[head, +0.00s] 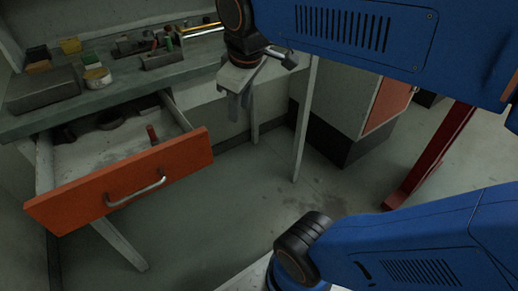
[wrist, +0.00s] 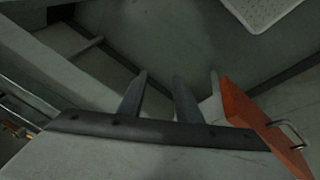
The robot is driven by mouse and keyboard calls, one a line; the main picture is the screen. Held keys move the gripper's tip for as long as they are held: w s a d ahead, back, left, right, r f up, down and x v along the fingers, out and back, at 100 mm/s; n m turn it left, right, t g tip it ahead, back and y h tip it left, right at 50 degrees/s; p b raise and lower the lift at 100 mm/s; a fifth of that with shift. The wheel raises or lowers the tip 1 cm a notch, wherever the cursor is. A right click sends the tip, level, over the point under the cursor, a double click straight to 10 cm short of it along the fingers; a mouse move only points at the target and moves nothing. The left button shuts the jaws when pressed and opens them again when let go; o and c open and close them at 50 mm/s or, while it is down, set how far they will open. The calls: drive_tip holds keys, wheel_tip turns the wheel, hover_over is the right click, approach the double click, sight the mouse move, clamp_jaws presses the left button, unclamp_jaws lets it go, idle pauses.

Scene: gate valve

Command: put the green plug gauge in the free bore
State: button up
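A small green-handled piece (head: 168,43), possibly the green plug gauge, stands beside a red-handled one at a grey holder (head: 163,60) on the workbench in the head view. It is too small to be sure of its shape. I cannot make out the free bore. My gripper (head: 239,112) points down beyond the bench's right part, well to the right of the holder. In the wrist view my gripper (wrist: 160,76) has its two fingers apart with nothing between them. The wrist view shows neither gauge nor holder.
A drawer with an orange front (head: 120,181) stands open below the workbench (head: 115,92), with a reddish cylinder (head: 152,134) and dark parts inside. A grey block (head: 42,91) and small containers lie at the bench's left. A red post (head: 430,155) stands at the right.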

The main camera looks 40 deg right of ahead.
drive_tip(key=s+f+m+t, duration=0.1)
drive_tip(key=s+f+m, duration=0.4)
drive_tip(key=f, duration=0.5)
drive_tip(key=shift+s+d+m+y, duration=0.3)
drive_tip(key=shift+s+m, duration=0.1)
drive_tip(key=shift+s, duration=0.7)
